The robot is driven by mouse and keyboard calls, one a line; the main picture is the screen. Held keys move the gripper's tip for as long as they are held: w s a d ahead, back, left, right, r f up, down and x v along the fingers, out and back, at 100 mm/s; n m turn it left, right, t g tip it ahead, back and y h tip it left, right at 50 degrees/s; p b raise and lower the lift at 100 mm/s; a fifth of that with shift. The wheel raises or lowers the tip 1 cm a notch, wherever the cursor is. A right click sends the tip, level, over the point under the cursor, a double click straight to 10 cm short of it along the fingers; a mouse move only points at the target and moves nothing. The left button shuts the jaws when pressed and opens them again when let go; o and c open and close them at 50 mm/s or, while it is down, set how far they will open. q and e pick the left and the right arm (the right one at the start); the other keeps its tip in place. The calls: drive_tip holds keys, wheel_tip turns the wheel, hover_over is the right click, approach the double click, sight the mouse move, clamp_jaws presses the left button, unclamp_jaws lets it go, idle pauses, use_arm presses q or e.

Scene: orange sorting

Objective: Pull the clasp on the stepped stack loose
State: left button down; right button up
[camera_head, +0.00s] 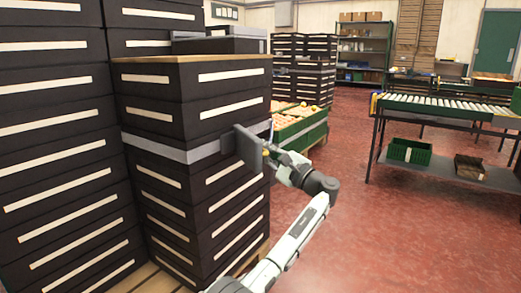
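The stack of black crates (205,195) stands at centre left, with a thin wooden board (190,58) on top. A grey strap (170,150) runs around it at about mid-height. A dark flat plate, apparently the clasp (247,147), sits on the strap near the stack's right corner. One arm of mine comes in from the bottom, left of centre, and bends back toward the stack. I take it as my left; its gripper (268,152) is at the plate's right side. The fingers are too small and partly hidden to show their opening or grip. My other gripper is out of view.
Taller black crate stacks (55,130) stand close on the left. Behind are a green bin of oranges (300,127) and more crates (303,65). A roller conveyor (450,104) stands at right above a shelf with a green crate (408,151). The red floor between is clear.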

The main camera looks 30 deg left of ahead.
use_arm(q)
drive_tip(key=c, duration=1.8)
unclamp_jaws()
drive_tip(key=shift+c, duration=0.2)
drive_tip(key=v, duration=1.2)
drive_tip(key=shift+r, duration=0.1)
